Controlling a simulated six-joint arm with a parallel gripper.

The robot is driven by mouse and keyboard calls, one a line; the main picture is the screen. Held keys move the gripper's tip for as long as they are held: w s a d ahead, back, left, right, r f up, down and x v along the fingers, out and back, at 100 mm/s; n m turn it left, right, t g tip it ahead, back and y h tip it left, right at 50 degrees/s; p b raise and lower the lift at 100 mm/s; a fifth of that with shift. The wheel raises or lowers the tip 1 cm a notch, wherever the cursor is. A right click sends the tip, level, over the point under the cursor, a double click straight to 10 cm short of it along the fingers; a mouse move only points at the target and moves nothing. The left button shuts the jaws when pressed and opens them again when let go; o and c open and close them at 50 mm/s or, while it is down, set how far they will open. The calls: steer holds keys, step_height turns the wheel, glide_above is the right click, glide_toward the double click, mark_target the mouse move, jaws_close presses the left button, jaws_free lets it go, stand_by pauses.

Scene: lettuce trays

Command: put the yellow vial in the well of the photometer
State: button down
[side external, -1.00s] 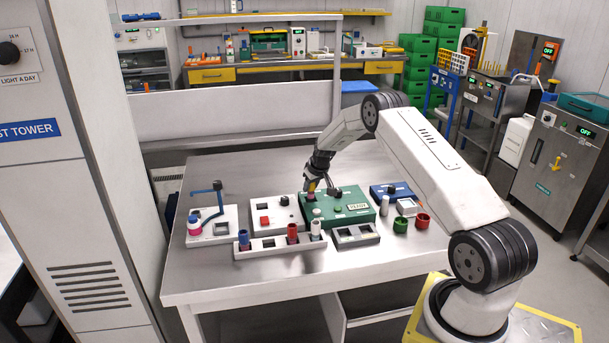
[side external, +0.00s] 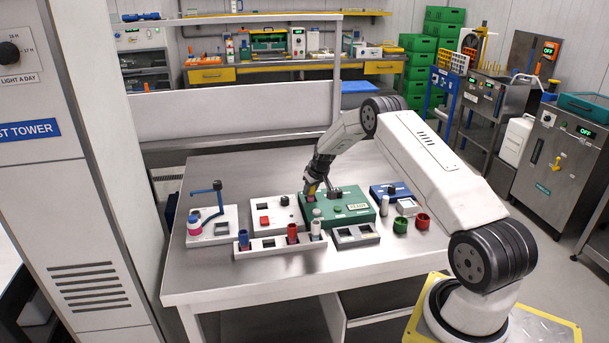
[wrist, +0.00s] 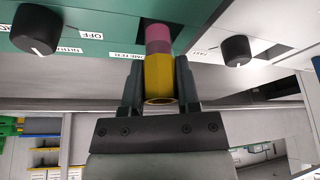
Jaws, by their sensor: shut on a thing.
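The yellow vial (wrist: 159,78) is between the jaws of my gripper (wrist: 160,85), which is shut on it. It has a yellow body and a pink end, and the pink end points toward the green device. In the side view my gripper (side external: 313,183) is at the left end of the green photometer (side external: 347,208), with a bit of the vial's yellow (side external: 311,189) showing. The photometer also shows in the wrist view (wrist: 75,22), with a black knob (wrist: 35,28) and labels. The vial's end overlaps its edge; I cannot tell whether it is in the well.
A white rack (side external: 268,253) with blue, red and white vials stands in front. A white box with a red button (side external: 264,220) is left of the photometer. A blue device (side external: 377,190), a green cup (side external: 400,226) and a red cup (side external: 422,221) stand right. The table's front is clear.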

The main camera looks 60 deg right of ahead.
steer(key=shift+f, duration=0.7)
stand_by(0.4)
steer(key=shift+c, duration=1.3)
jaws_free()
steer(key=shift+r, duration=0.1)
steer(key=shift+r, duration=3.65)
steer(key=shift+r, duration=0.1)
step_height(320, 180, up, 9)
steer(key=shift+a+r, duration=0.1)
